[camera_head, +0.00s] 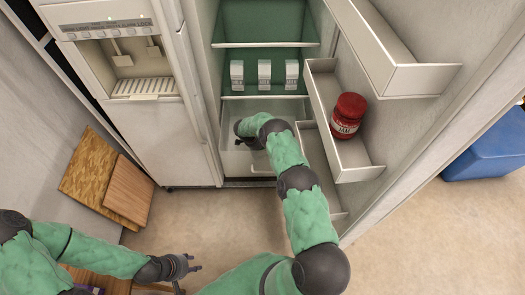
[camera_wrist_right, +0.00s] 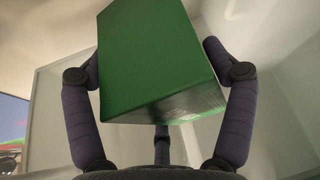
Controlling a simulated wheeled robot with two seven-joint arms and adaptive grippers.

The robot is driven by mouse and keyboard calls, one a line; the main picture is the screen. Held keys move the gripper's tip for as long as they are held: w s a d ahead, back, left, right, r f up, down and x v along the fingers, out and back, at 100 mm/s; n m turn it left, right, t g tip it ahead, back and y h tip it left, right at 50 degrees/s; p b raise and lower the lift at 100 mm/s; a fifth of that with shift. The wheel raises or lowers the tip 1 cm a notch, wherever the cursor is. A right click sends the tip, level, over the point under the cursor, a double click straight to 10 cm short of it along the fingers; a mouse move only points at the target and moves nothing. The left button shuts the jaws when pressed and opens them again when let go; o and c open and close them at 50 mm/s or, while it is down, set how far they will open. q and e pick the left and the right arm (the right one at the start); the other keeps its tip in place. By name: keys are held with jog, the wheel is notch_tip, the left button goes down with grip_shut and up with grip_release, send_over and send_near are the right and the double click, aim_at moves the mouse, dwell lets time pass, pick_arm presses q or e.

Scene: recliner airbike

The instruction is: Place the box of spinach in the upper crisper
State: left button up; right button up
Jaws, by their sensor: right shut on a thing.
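The box of spinach (camera_wrist_right: 155,60) is a green box in the right wrist view. My right gripper (camera_wrist_right: 158,68) is shut on it, with one finger on each side. In the head view my right arm reaches into the open fridge, and its hand (camera_head: 250,135) is over the pale crisper drawer (camera_head: 235,163) below the lowest visible shelf. The arm and hand hide the box and part of the drawer there. I cannot tell whether the box touches the drawer. My left gripper (camera_head: 190,266) is open and empty, low over the floor outside the fridge.
White cartons (camera_head: 264,74) stand in a row on the shelf above the crisper. A red-lidded jar (camera_head: 347,115) sits in the open door's bin (camera_head: 358,174), right of my arm. Wooden boards (camera_head: 103,180) lean at left. A blue container (camera_head: 490,148) is far right.

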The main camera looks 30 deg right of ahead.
jog(key=shift+f, duration=0.1)
jog(key=o, duration=1.1)
jog(key=shift+p+v, duration=1.65)
jog(key=shift+v, duration=2.25)
jog(key=shift+d, duration=0.1)
